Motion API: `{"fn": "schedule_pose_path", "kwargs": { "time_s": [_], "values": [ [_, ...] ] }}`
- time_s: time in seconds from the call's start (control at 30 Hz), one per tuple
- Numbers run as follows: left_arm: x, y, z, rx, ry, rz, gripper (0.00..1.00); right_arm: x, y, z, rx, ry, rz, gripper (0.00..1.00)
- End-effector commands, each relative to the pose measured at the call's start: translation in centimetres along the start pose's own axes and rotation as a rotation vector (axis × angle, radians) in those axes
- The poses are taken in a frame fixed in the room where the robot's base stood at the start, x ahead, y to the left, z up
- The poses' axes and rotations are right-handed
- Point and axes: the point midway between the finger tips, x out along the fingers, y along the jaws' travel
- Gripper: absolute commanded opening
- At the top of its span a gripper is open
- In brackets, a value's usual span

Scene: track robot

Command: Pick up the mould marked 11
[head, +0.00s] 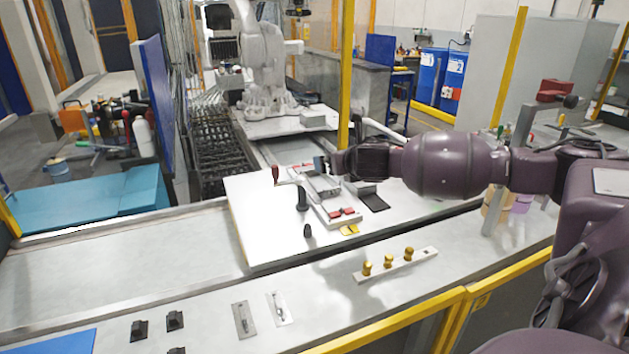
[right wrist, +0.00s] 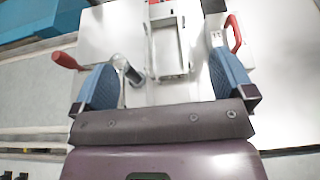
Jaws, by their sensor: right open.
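No marking 11 can be read in either view, so I cannot tell which thing is the mould. A grey metal fixture (head: 322,186) with red pieces at its near end lies on a white board (head: 250,215). My right gripper (head: 322,165) hovers at the fixture's far end. In the right wrist view, its two blue fingers stand wide apart and empty (right wrist: 163,68), with the light grey fixture frame (right wrist: 168,45) between and beyond them. Whether they touch anything is unclear. My left gripper is in neither view.
A red-handled clamp (head: 276,175) and a black upright piece (head: 302,200) stand left of the fixture. A pale strip with brass knobs (head: 397,265) lies on the front bench. Small black blocks (head: 139,329) and two metal plates (head: 243,320) lie nearer.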

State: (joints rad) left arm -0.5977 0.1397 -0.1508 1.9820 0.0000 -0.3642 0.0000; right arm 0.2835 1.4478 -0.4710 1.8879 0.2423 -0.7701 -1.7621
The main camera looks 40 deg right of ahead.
Motion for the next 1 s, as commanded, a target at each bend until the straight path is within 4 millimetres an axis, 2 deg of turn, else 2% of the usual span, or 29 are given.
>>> {"fn": "schedule_pose_path", "kwargs": {
  "time_s": [0.27, 0.47, 0.6, 0.87, 1.0],
  "values": [
    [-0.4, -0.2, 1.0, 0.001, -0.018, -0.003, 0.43, 1.7, 0.0, -4.2, 0.003, 0.005, 0.000, 1.00],
    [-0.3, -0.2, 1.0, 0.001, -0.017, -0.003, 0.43, 2.9, 0.0, -7.3, 0.003, 0.004, -0.001, 1.00],
    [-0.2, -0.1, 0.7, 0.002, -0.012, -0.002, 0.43, 4.2, 0.0, -7.2, 0.002, 0.000, -0.001, 1.00],
    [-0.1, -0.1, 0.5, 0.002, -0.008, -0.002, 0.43, 5.4, 0.0, -7.2, 0.002, 0.001, 0.000, 1.00],
    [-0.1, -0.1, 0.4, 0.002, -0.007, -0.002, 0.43, 7.1, 0.0, -7.2, 0.004, 0.000, -0.001, 1.00]
  ]
}}
